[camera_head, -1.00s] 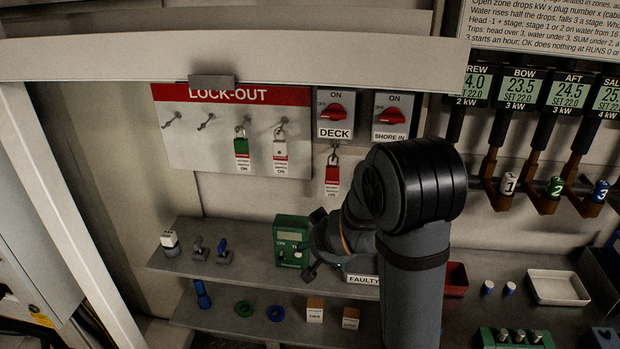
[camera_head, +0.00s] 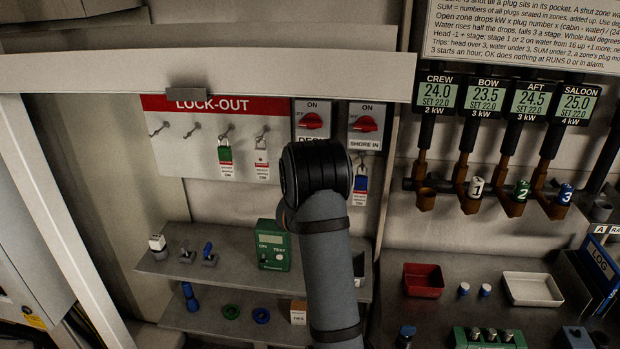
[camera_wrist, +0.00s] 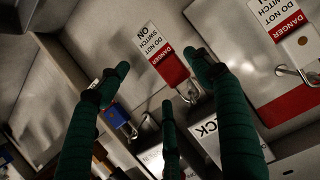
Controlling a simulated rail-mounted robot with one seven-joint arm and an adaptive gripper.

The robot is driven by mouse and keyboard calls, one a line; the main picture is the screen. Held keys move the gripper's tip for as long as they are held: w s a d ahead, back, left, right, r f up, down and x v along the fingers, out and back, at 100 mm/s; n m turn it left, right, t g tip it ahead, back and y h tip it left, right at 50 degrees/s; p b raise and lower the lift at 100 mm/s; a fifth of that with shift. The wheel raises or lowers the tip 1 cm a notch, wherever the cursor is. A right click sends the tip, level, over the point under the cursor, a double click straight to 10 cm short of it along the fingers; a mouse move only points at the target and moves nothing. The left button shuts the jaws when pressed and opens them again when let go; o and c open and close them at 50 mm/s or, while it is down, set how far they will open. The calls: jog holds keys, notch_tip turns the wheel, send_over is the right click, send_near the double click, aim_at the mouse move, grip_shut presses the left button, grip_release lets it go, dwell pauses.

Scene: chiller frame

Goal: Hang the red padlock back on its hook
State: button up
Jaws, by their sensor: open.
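The red padlock (camera_wrist: 176,72), with its "DANGER DO NOT SWITCH ON" label, shows in the wrist view. It hangs by its shackle near the DECK switch's label; in the head view my arm hides it. My gripper (camera_wrist: 160,74) is open, its fingers spread around the padlock's place in the picture; I see no grip, and contact cannot be told. In the head view my gripper is hidden behind my arm. The lock-out board (camera_head: 172,158) has two bare hooks at left, the first hook (camera_head: 158,130) and the second hook (camera_head: 192,131).
The green padlock (camera_head: 225,154) and white padlock (camera_head: 261,157) hang on the board's other hooks. The blue padlock (camera_head: 360,184) hangs under the SHORE IN switch (camera_head: 365,125), close right of my arm. A beam (camera_head: 200,75) crosses above; a shelf (camera_head: 220,278) lies below.

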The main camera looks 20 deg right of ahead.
jog(key=shift+p+x, duration=1.7)
jog(key=shift+x, duration=1.1)
jog(key=shift+a+f, duration=0.1)
jog(key=shift+a, duration=0.05)
jog(key=shift+c, duration=0.5)
jog(key=c, duration=1.1)
jog(key=shift+c, duration=0.7)
